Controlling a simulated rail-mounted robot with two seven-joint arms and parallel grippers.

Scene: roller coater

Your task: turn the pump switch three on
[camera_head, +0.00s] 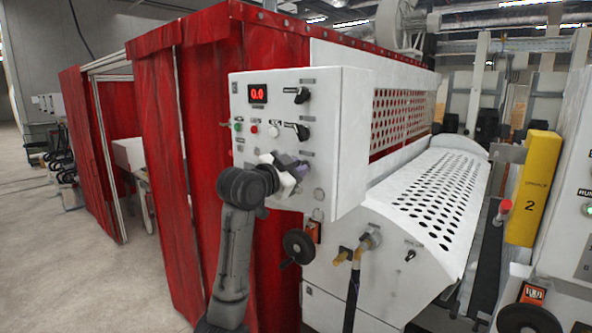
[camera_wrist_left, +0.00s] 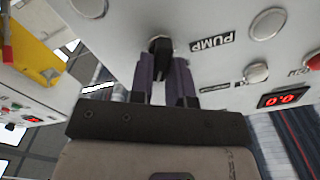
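The control box (camera_head: 338,140) has a white front with a red "0.0" display and several black rotary switches. My left gripper (camera_head: 302,168) is at the lower right of this front, and it hides the switch behind it. In the left wrist view, a black rotary switch (camera_wrist_left: 160,46) sits beside an upside-down "PUMP" label (camera_wrist_left: 211,43). The purple fingers of my left gripper (camera_wrist_left: 166,62) are apart, with their tips close to this switch, one towards each side. Contact with it cannot be made out. My right gripper is not in view.
Two more black switches, an upper one (camera_head: 302,95) and a middle one (camera_head: 302,131), sit above my left gripper. Red curtains (camera_head: 180,170) hang left of the box. A perforated white cover (camera_head: 430,195) and a yellow post (camera_head: 533,190) stand to the right.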

